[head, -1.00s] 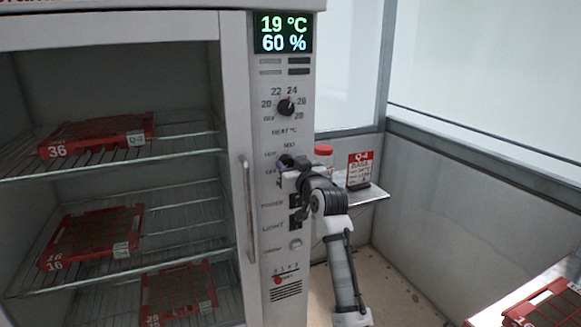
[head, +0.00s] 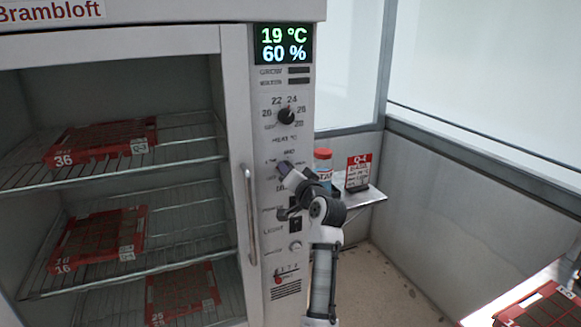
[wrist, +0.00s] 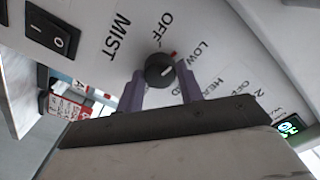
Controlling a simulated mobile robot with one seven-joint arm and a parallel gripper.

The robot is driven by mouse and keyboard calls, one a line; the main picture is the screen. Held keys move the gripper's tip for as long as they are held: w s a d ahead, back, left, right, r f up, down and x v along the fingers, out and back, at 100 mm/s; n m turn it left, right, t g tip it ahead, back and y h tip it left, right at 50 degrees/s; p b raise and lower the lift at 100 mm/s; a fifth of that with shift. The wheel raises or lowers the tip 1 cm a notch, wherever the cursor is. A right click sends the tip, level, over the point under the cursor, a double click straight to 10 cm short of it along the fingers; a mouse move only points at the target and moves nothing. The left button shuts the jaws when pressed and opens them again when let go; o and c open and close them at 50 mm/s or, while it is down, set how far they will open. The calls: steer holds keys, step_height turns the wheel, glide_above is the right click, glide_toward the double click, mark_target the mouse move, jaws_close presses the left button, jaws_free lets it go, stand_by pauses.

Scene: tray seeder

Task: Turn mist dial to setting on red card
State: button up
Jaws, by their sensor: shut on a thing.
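The mist dial (wrist: 158,68) is a small dark round knob on the white panel, with OFF and LOW printed near it and the word MIST beside it in the wrist view. A small red mark shows at its edge near OFF and LOW; I cannot tell its exact setting. My gripper (wrist: 160,82) has its two purple fingers shut on the knob, one on each side. In the head view my gripper (head: 285,170) is at the panel and mostly hides the dial. The red card (head: 357,172) stands on a side shelf; its header looks like Q-4, and its smaller lines are unreadable.
Above is the heat dial (head: 286,116), under a display (head: 284,45) reading 19 °C and 60 %. Rocker switches (head: 295,226) sit below. A door handle (head: 250,214) is left of the panel. A red-capped bottle (head: 323,165) stands on the shelf (head: 368,196) near my arm.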

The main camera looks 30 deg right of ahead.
steer(key=m+p, duration=0.3)
steer(key=m, duration=0.2)
stand_by(0.6)
steer(key=o, duration=1)
steer(key=shift+s, duration=0.1)
steer(key=s+b, duration=0.1)
steer(key=s, duration=0.3)
steer(key=s+b, duration=0.1)
steer(key=s, duration=0.4)
steer(key=s+a+b, duration=0.1)
steer(key=s, duration=0.3)
steer(key=shift+s, duration=0.35)
